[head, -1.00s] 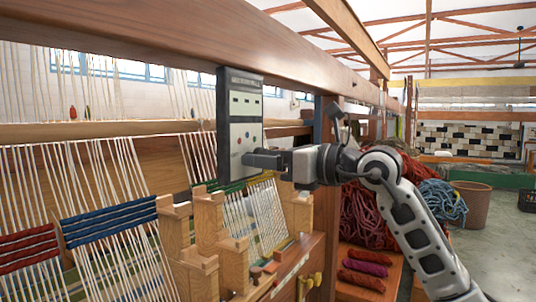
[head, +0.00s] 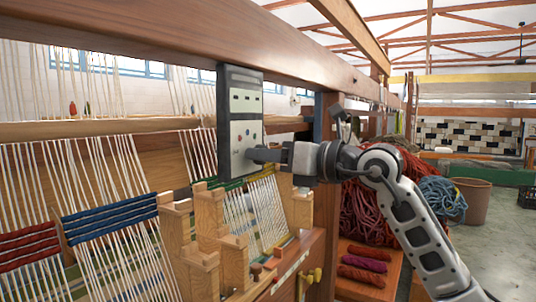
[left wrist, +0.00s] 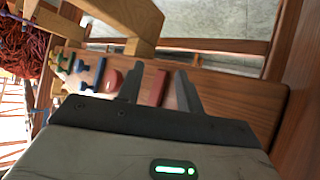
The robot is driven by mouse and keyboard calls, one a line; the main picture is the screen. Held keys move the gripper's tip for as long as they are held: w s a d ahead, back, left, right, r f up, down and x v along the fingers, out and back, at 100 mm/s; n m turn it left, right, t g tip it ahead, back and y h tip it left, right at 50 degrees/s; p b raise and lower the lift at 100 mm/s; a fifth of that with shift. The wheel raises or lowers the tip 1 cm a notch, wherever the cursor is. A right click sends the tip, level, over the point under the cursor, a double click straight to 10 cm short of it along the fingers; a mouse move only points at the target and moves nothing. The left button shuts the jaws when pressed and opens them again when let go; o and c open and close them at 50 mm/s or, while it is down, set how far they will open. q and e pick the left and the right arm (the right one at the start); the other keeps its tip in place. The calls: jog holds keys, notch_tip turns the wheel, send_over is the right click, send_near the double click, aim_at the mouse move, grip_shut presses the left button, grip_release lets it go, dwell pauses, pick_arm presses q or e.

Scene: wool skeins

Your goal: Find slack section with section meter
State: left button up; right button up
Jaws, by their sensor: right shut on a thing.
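The section meter (head: 241,98), an upright grey and white panel with small dark windows and buttons, is in front of the loom's upper beam in the head view. My right gripper (head: 256,155) is shut on its lower right part. Warp sections of pale threads show behind: one with red bands (head: 28,245), one with blue bands (head: 108,220), and one with green and yellow bands (head: 255,208) below the meter. I cannot tell which is slack. My left gripper (left wrist: 158,90) shows only in the left wrist view, open, its fingers apart above a wooden shelf.
The shelf (left wrist: 235,100) carries a red block (left wrist: 155,88), seen between the left fingers, and blue and yellow pieces. Wooden posts (head: 210,225) stand before the warps. A red wool heap (head: 370,205) and a bin (head: 471,200) are at right.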

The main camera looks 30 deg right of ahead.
pick_arm(q)
jog(key=shift+s+a+p, duration=0.15)
jog(key=shift+p, duration=0.5)
pick_arm(e)
jog(key=shift+m, duration=2.7)
pick_arm(q)
jog(key=shift+r, duration=0.1)
pick_arm(e)
jog(key=o, duration=1)
jog(key=shift+c, duration=0.2)
